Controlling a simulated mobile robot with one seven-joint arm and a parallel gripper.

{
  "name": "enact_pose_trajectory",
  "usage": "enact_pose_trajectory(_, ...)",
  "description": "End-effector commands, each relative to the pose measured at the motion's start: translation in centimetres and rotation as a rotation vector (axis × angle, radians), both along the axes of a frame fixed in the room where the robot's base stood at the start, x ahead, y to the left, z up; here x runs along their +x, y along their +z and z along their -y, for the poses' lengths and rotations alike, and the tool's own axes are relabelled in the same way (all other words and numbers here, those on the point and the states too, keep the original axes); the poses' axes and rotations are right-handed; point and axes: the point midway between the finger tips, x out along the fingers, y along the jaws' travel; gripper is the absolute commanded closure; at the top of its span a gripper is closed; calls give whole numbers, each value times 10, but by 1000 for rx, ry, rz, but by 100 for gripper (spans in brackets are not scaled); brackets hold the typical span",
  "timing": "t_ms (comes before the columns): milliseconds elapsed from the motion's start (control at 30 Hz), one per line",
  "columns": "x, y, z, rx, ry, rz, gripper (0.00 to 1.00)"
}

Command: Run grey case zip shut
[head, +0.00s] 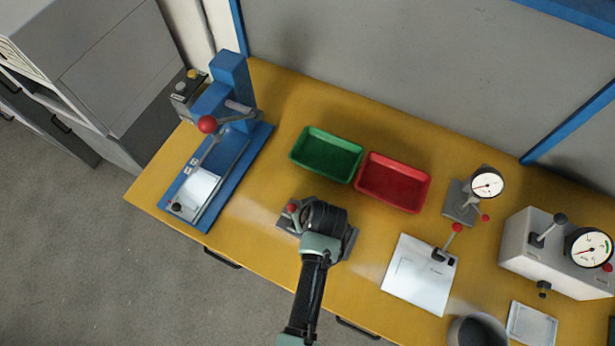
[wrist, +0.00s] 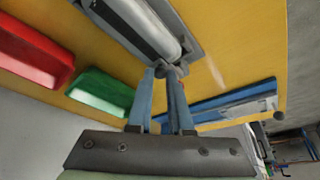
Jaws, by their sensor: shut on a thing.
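How far the zip is closed cannot be told. In the head view my wrist hides the fingertips.
A green tray (head: 326,154) and a red tray (head: 394,182) stand behind the case. A blue lever press (head: 230,75) stands to the left. A white sheet (head: 412,280) and dial gauges (head: 487,184) are to the right. Bare bench lies between press and case.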

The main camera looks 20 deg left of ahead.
Motion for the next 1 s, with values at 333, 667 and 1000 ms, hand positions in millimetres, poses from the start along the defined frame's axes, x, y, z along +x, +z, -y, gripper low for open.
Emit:
enact_pose_trajectory(333,0,0,0,1,0,1,100)
enact_pose_trajectory(667,-1,0,65,-1,-9,-2,100)
enact_pose_trajectory(1000,-3,0,97,0,-1,0,100)
